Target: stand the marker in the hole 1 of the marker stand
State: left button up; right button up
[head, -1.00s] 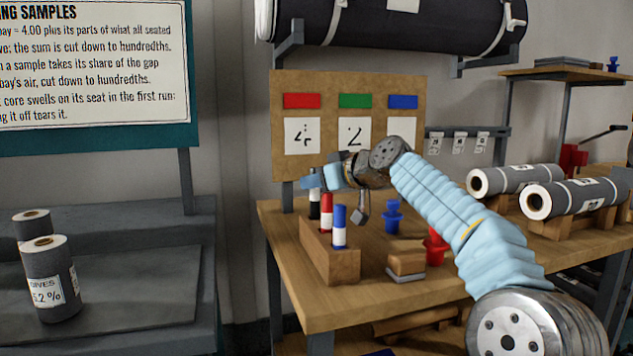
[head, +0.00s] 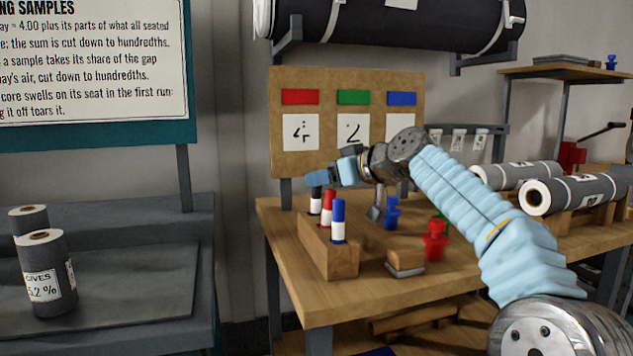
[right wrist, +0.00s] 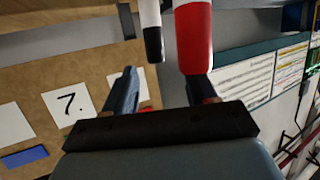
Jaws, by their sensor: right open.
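The wooden marker stand (head: 342,262) sits at the left front of the wooden table. A black marker (head: 316,205), a red marker (head: 327,212) and a blue marker (head: 338,232) stand upright in it; I cannot make out its hole numbers. My right gripper (head: 317,180) is open just above the black and red markers. In the right wrist view the black marker (right wrist: 151,32) shows beyond the open fingers (right wrist: 163,88), and the red marker (right wrist: 193,40) overlaps the right finger's line. I cannot tell whether either is touched. My left gripper is out of view.
A small block eraser (head: 405,264), a red peg-like piece (head: 435,240) and a blue one (head: 392,213) stand right of the stand. A board with numbered cards (head: 350,133) rises behind. Grey rolls (head: 575,194) lie farther right. The table's front right is clear.

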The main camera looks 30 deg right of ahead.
jog(key=v, duration=1)
jog(key=shift+b, duration=0.3)
jog(key=shift+r, duration=0.1)
